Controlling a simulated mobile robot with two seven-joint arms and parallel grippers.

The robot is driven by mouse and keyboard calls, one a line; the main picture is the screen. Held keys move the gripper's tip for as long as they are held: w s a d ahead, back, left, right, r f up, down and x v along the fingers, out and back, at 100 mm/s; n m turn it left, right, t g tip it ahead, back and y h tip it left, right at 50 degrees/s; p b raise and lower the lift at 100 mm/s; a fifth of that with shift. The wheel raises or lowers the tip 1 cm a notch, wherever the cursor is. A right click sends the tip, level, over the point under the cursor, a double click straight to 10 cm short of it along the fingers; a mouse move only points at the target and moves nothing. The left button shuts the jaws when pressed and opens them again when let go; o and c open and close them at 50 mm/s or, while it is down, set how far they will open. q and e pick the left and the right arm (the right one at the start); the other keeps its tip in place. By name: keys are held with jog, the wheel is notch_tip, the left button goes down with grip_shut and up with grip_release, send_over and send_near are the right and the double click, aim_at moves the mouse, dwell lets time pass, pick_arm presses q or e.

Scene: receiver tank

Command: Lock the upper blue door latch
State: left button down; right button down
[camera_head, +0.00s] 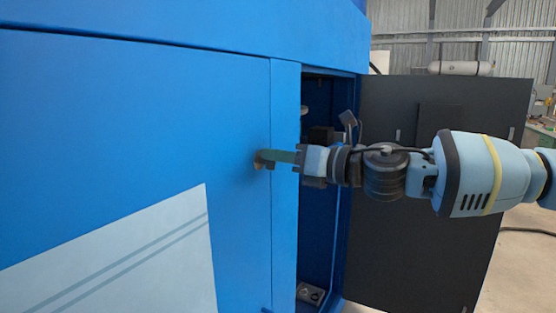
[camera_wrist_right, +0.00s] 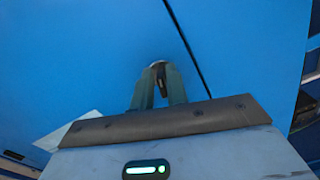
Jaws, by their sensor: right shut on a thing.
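The blue door (camera_head: 150,120) fills the left of the head view, with a vertical seam at its right edge. The latch (camera_head: 258,160) is a small dark piece on the door beside this seam, mostly hidden by my right gripper (camera_head: 264,158). In the right wrist view, the two green fingers of my right gripper (camera_wrist_right: 160,72) are closed around the small dark latch (camera_wrist_right: 159,74) against the blue panel, just left of the seam. My left gripper is in neither view.
Right of the blue post, an open cabinet bay (camera_head: 318,220) shows a dark interior. A dark door panel (camera_head: 420,230) stands open behind my right arm. A pale panel (camera_head: 130,265) is on the lower blue door. Concrete floor shows at far right.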

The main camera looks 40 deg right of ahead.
pick_arm(q)
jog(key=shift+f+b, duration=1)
jog(key=shift+b, duration=0.15)
pick_arm(e)
jog(key=shift+w+d+f+m, duration=0.1)
jog(key=shift+d+f+m, duration=0.1)
jog(key=shift+m, duration=2.15)
jog(key=shift+d+f+m, duration=0.1)
jog(key=shift+f+m, duration=0.15)
jog(key=shift+m, duration=2.05)
jog(key=shift+w+d+f+m, duration=0.1)
jog(key=shift+f+m, duration=0.1)
jog(key=shift+m, duration=2.15)
jog(key=c, duration=1.5)
grip_release()
jog(key=shift+c, duration=0.2)
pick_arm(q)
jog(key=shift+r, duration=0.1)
pick_arm(e)
jog(key=shift+s+r, duration=0.1)
